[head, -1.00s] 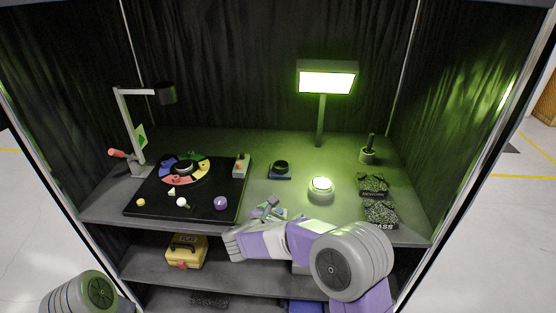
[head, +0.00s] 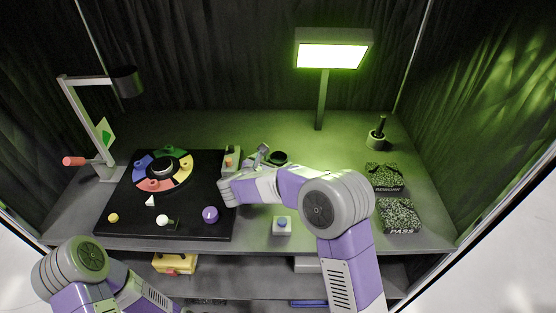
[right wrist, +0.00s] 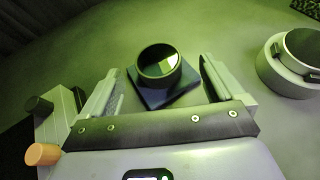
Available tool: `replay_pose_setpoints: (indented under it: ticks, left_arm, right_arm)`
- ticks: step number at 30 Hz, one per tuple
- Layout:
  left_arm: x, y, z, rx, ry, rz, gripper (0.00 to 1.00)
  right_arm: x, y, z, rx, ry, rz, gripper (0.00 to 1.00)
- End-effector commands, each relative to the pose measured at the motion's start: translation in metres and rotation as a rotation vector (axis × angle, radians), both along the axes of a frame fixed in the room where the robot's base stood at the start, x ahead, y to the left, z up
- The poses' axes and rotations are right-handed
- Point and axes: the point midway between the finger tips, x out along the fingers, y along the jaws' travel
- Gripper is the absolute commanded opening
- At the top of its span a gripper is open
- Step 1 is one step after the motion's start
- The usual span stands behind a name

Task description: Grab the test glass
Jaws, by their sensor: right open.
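The test glass appears to be a round, dark-rimmed disc with a shiny pale and green face on a dark square base; it shows in the right wrist view (right wrist: 158,64) between my fingers. In the head view the dark round piece (head: 279,157) is partly hidden by my right arm. My right gripper (right wrist: 160,72) is open, one finger on either side of the glass, with visible room between; I cannot tell how far above the shelf the fingers are. It also shows in the head view (head: 262,151). My left arm is at the lower left, its gripper out of view.
A small box with orange and black knobs (right wrist: 52,128) stands close to my left finger. A pale round fixture (right wrist: 290,72) is at the right. A lit green lamp (head: 333,50), black board with colored ring (head: 205,165) and two speckled blocks (head: 400,215) surround the area.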

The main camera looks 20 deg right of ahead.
Motion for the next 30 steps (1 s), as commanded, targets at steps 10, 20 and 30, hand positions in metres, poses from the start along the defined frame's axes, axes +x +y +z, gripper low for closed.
replay_pose_setpoints:
  ticks: [10,20,30]
  left_arm:
    - [0.000,0.000,-0.009,0.000,-0.001,0.000,0.43]
    - [0.000,0.000,-0.009,0.000,-0.001,0.000,0.43]
    - [0.000,0.000,-0.009,0.000,-0.001,0.000,0.43]
  right_arm:
    - [0.025,-0.020,-0.015,0.000,0.000,0.001,0.95]
    - [0.025,-0.020,-0.014,0.000,0.000,0.001,0.70]
    - [0.025,-0.020,-0.014,0.000,-0.001,0.001,0.28]
